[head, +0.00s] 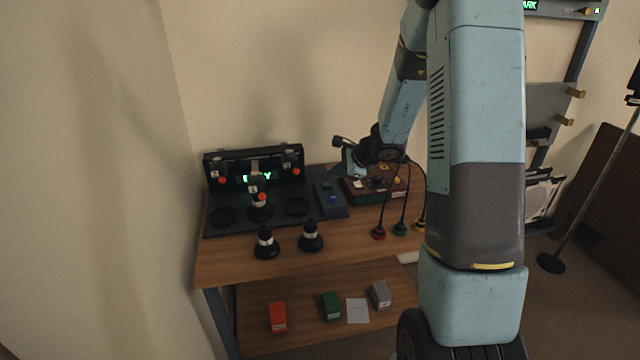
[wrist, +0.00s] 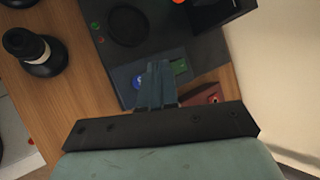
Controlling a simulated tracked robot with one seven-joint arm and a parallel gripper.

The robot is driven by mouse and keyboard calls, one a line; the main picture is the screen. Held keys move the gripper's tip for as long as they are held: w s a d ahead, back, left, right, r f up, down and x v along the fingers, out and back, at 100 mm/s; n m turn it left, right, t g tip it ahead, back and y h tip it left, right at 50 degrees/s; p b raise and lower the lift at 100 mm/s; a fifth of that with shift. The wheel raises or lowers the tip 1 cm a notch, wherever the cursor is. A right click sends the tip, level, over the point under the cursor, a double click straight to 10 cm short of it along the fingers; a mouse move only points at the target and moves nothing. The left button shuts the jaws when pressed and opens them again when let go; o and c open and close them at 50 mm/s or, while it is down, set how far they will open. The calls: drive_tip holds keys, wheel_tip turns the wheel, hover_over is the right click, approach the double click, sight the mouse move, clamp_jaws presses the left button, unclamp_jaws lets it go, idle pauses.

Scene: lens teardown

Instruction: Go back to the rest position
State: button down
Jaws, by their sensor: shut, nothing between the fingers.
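My gripper (head: 349,160) is at the end of my blue-grey arm, above the right part of the table, close to the red-brown control box (head: 362,196) and the dark panel with a blue button (head: 333,199). In the wrist view my gripper (wrist: 158,70) shows its fingers together, with nothing between them. Below the fingers in that view are the blue button (wrist: 138,83) and a green display (wrist: 180,66). Whether the fingers touch anything below is hard to tell.
The wooden table (head: 225,272) carries a black fixture (head: 215,162) with red knobs, and two black-and-white lens parts (head: 266,243) and (head: 311,237). Red (head: 278,317), green (head: 331,306) and grey (head: 380,295) boxes sit on the lower shelf. Walls stand left and behind.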

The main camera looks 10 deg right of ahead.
drive_tip(key=s+a+r+n+g, duration=0.1)
drive_tip(key=s+a+r+n, duration=0.2)
drive_tip(key=s+r+n, duration=0.35)
drive_tip(key=s+a+r+n+g, duration=0.1)
drive_tip(key=s+a+r+n, duration=0.2)
drive_tip(key=s+r, duration=0.6)
drive_tip(key=s+d+r+n+h, duration=0.2)
drive_tip(key=s+r+n+h, duration=0.1)
drive_tip(key=s, duration=0.7)
drive_tip(key=s+d+r+n+h, duration=0.3)
drive_tip(key=s+r+n, duration=0.2)
drive_tip(key=s, duration=0.5)
drive_tip(key=shift+s+d+r+n+t, duration=0.15)
drive_tip(key=shift+s+d+n+t, duration=0.2)
drive_tip(key=shift+n, duration=0.2)
drive_tip(key=shift+w+a, duration=0.1)
